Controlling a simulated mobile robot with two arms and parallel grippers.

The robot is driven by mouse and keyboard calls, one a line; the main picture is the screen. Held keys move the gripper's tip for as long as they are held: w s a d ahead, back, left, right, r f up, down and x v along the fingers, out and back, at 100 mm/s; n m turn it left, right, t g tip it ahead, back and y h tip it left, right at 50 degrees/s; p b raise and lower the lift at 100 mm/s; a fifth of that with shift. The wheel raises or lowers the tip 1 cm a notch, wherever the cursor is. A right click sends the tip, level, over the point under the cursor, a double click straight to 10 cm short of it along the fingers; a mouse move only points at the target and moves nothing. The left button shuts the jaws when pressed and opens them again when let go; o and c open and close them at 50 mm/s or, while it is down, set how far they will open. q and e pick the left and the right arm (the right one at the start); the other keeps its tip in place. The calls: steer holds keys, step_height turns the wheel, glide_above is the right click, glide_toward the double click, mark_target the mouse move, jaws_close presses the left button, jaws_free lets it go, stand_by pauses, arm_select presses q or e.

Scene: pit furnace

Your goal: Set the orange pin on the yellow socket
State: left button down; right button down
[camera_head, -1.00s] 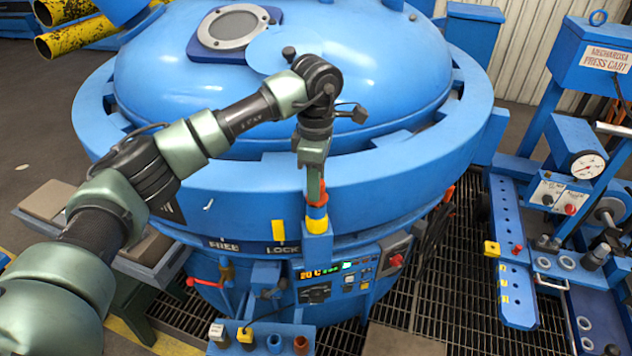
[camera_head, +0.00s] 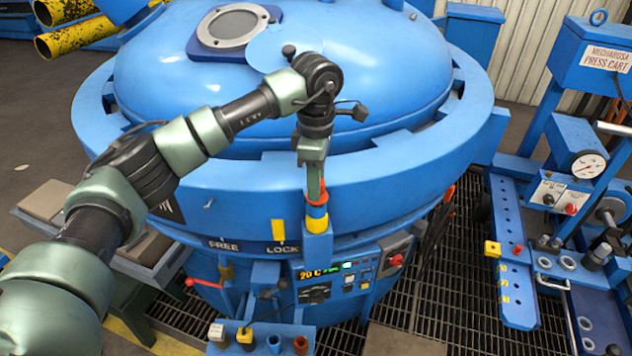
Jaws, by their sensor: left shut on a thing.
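My left gripper (camera_head: 315,188) points down in front of the blue furnace's rim. It is shut on the orange pin (camera_head: 317,211), whose upper part is partly hidden by the fingers. The yellow socket (camera_head: 317,225) is a yellow band on top of a blue post, directly under the pin. The pin looks about upright. My right gripper is not in view.
The furnace rim (camera_head: 240,197) stands right behind the gripper. A control panel (camera_head: 350,277) is below right. A rack (camera_head: 258,349) with several small coloured parts is at the bottom. A press cart (camera_head: 590,200) stands at the right; floor grating (camera_head: 440,285) lies between.

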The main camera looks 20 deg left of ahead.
arm_select(q)
steer(key=shift+f+b, duration=0.4)
steer(key=shift+f, duration=0.2)
stand_by(0.3)
steer(key=c, duration=1.4)
jaws_free()
steer(key=shift+o, duration=0.2)
steer(key=shift+r, duration=0.1)
steer(key=shift+r+p, duration=3.05)
steer(key=shift+r, duration=2.4)
